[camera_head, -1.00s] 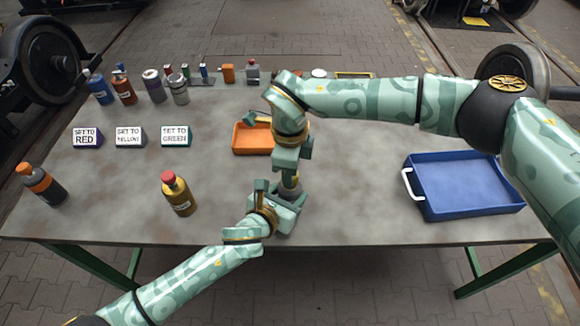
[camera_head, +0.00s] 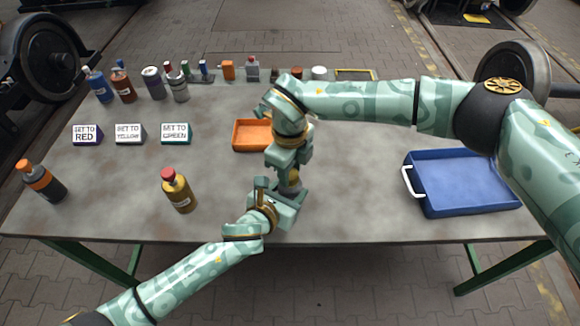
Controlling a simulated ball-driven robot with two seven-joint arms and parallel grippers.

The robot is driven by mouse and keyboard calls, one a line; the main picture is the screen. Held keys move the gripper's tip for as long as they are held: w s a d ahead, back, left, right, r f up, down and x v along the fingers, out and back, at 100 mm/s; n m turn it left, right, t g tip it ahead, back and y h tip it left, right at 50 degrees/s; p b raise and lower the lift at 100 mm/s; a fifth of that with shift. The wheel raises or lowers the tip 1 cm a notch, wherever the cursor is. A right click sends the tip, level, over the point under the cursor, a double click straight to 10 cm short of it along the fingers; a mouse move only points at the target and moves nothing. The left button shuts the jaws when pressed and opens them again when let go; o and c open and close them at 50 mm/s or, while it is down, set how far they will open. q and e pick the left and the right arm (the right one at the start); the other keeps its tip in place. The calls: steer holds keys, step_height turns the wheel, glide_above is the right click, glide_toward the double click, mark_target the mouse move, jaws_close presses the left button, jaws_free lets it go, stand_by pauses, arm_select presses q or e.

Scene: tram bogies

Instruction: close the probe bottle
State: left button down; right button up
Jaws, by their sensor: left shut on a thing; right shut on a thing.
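The probe bottle (camera_head: 291,188) is mostly hidden between my two grippers; only a small grey and brownish part of it shows. My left gripper (camera_head: 284,200) is shut on its lower part, near the front middle of the table. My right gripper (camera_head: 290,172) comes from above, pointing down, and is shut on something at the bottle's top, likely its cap. The cap itself is hidden by the fingers, so I cannot tell how it sits on the bottle.
A yellow bottle with a red cap (camera_head: 178,190) stands left of my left gripper. A dark bottle with an orange cap (camera_head: 41,181) stands at the far left. An orange tray (camera_head: 240,137) lies behind the grippers, and a blue crate (camera_head: 462,210) stands right. Several bottles and cans line the back.

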steer(key=m, duration=0.9)
steer(key=shift+m, duration=0.4)
steer(key=m, duration=1.2)
steer(key=shift+m, duration=0.3)
steer(key=m, duration=0.3)
steer(key=shift+f, duration=0.1)
steer(key=m, duration=0.6)
steer(key=o, duration=1)
